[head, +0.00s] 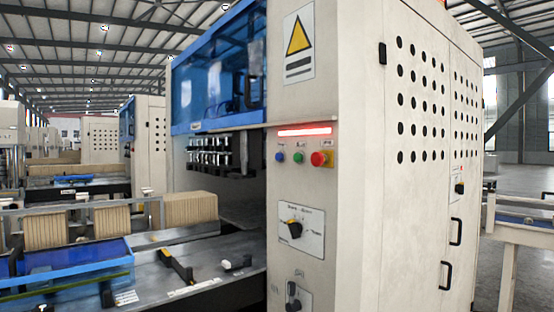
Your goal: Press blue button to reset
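The blue button (280,156) is a small round button on the front panel of a large cream machine (340,190). It is the leftmost in a row, with a green button (298,157) beside it and a larger red button (317,159) on a yellow base to the right. A lit red light bar (304,132) runs just above the row. Neither of my grippers is in the head view, and nothing covers the blue button.
Below the buttons are a rotary switch (294,229) and another switch (292,296). A blue-windowed hood (218,75) overhangs the work table (190,262) on the left. A blue tray (70,265) and brown stacks (112,223) are at left. A conveyor (520,215) stands at right.

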